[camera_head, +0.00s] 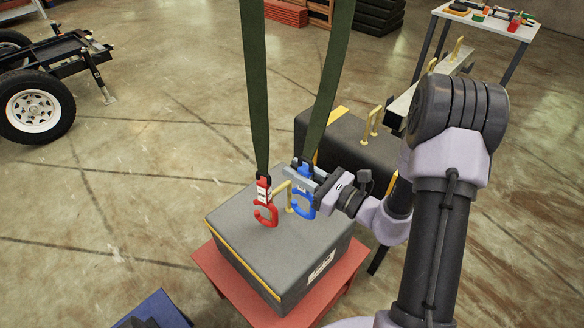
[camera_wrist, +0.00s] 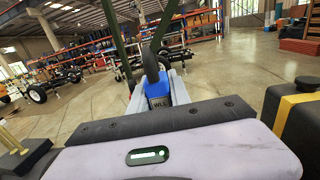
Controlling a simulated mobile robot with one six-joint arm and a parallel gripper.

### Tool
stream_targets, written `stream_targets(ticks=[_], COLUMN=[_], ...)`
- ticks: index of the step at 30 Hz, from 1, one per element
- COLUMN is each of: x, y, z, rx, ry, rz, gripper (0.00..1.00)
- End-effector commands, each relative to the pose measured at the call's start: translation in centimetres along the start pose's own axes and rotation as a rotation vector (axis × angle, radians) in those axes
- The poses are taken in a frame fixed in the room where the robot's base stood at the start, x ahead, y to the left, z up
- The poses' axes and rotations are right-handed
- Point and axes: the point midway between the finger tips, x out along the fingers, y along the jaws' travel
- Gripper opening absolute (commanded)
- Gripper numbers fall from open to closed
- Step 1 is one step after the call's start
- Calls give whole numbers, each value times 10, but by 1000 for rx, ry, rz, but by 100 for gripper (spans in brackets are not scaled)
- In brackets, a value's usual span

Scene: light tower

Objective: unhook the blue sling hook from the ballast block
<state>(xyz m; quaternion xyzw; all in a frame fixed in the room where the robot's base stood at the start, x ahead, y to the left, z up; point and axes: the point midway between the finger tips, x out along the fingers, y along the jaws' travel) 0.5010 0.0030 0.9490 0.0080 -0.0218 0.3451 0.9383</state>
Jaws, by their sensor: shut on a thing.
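The blue sling hook (camera_head: 307,202) hangs from a dark green strap (camera_head: 325,95) over the ballast block (camera_head: 240,218). The block is dark grey with a yellow edge and has a yellow lifting handle (camera_head: 281,188) on top. My gripper (camera_head: 302,178) is shut on the upper part of the blue hook. The wrist view shows the blue hook body (camera_wrist: 158,90), marked WLL, between the jaws. The hook's open bend is beside the handle, and I cannot tell if it still passes around it. A red hook (camera_head: 265,207) hangs from a second strap (camera_head: 254,90) left of the handle.
The block rests on a red stand (camera_head: 212,268). Another dark block (camera_head: 345,150) with yellow handles stands behind, to the right. A blue object (camera_head: 155,308) is at the bottom left. A small table (camera_head: 515,32) with tools is at the back right.

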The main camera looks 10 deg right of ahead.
Motion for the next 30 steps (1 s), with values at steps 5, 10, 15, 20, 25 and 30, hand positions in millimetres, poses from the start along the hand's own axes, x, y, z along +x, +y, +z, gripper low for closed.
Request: stream_targets(ticks=[5, 10, 15, 20, 25, 30], x=[-11, -21, -29, -36, -42, -45], y=[-1, 0, 0, 0, 0, 0], z=[1, -1, -9, -15, -19, -20], rx=[0, 0, 0, -1, -1, -1], ry=[-1, -1, -1, -1, -1, -1], rz=[-2, -2, -1, -1, -1, 0], gripper=[0, 0, 0, 0, 0, 0])
